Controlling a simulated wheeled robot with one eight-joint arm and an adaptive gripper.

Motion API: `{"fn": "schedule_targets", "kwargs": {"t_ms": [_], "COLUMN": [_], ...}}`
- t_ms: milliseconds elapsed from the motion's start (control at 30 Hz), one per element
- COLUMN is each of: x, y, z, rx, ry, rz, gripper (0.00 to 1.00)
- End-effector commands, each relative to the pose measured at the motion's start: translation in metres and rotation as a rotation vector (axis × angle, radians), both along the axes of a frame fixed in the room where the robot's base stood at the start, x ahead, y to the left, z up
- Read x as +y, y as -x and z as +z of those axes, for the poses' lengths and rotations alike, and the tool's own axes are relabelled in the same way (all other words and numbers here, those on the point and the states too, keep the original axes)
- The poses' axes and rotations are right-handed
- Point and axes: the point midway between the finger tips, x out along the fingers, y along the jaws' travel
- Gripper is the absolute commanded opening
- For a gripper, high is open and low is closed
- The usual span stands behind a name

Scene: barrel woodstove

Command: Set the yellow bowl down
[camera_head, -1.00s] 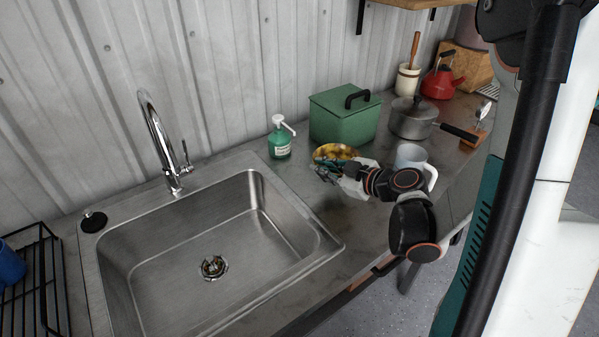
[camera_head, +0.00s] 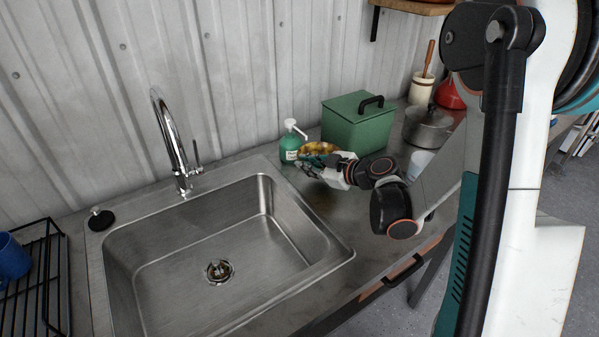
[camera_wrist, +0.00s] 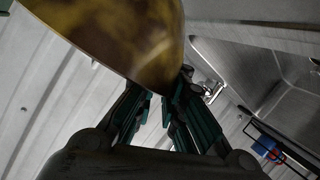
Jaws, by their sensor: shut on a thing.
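The yellow bowl (camera_head: 318,147) has a mottled yellow-brown surface. In the head view it is above the counter, between the soap bottle and the green box, partly hidden by my gripper (camera_head: 308,166). In the wrist view the bowl (camera_wrist: 125,35) fills the upper left, tilted in the picture. My gripper (camera_wrist: 160,100) is shut on the bowl's edge. The head view does not show clearly whether the bowl touches the counter (camera_head: 330,205).
The steel sink (camera_head: 215,250) with its tap (camera_head: 172,140) lies to the left. A green soap bottle (camera_head: 290,145) and green lidded box (camera_head: 357,122) stand behind the bowl. A pot (camera_head: 427,127) and a partly hidden mug (camera_head: 419,162) are to the right. Bare counter lies beside the sink.

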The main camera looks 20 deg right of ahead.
Motion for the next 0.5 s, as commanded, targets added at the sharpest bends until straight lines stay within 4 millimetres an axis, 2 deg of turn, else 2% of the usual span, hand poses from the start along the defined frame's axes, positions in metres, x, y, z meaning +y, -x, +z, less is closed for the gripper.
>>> {"fn": "schedule_targets", "kwargs": {"t_ms": [100, 367, 500], "x": [0.008, 0.018, 0.018], "y": [-0.013, -0.028, -0.030], "z": [0.000, 0.000, -0.025], "rx": [-0.001, -0.001, -0.001], "ry": [0.000, -0.001, 0.000], "rz": [0.001, 0.000, -0.002], "gripper": [0.00, 0.00, 0.00]}}
